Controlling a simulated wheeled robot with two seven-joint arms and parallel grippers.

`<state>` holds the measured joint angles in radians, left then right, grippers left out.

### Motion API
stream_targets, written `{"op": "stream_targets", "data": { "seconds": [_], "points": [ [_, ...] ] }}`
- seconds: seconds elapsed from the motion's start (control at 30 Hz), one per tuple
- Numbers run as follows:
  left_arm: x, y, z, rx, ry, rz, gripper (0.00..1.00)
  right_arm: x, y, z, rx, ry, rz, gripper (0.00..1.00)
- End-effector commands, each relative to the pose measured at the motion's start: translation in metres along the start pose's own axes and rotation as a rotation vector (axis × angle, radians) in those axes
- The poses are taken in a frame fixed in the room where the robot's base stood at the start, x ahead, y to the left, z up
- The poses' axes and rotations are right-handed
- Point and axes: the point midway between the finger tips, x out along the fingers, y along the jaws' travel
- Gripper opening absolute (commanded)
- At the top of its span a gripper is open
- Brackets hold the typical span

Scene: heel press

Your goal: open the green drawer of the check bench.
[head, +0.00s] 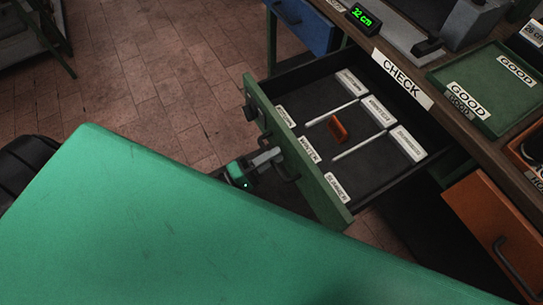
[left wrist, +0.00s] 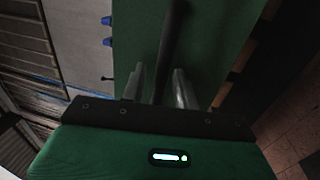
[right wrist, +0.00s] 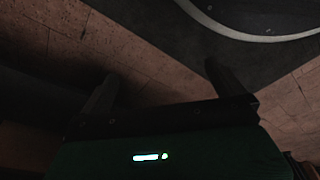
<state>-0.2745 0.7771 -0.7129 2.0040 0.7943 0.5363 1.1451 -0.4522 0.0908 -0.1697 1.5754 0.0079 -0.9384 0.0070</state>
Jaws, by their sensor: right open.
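The green drawer (head: 322,190) of the check bench stands pulled out, its inside showing. White dividers, white labels and a small orange piece (head: 338,130) are inside it. My left gripper (head: 274,157) is at the middle of the drawer's front. In the left wrist view, the dark handle bar (left wrist: 174,40) runs between the fingers of my left gripper (left wrist: 158,85), which are close together around it. The exact contact is hard to see. My right gripper (right wrist: 162,82) shows only in the right wrist view; its fingers are wide apart with nothing between them.
A blue drawer (head: 302,22) and an orange drawer (head: 495,225) flank the green one. Brick floor (head: 165,75) lies clear at left.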

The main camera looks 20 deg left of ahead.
Motion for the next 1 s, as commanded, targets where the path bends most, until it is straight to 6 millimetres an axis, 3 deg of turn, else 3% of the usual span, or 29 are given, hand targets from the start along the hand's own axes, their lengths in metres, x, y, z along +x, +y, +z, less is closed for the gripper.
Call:
{"op": "stream_targets", "data": {
  "seconds": [0.27,0.7,1.0],
  "points": [
    [-0.011,-0.001,0.000,0.001,0.000,-0.003,0.30,0.000,0.000,0.000,0.000,-0.004,0.000,1.00],
    [-0.102,-0.002,0.000,0.000,-0.001,-0.005,0.30,-0.029,-0.004,-0.018,0.006,0.007,-0.007,1.00],
    [-0.136,-0.001,0.000,0.001,0.000,-0.001,0.30,-0.037,-0.004,-0.021,0.007,0.007,-0.007,1.00]
  ]
}}
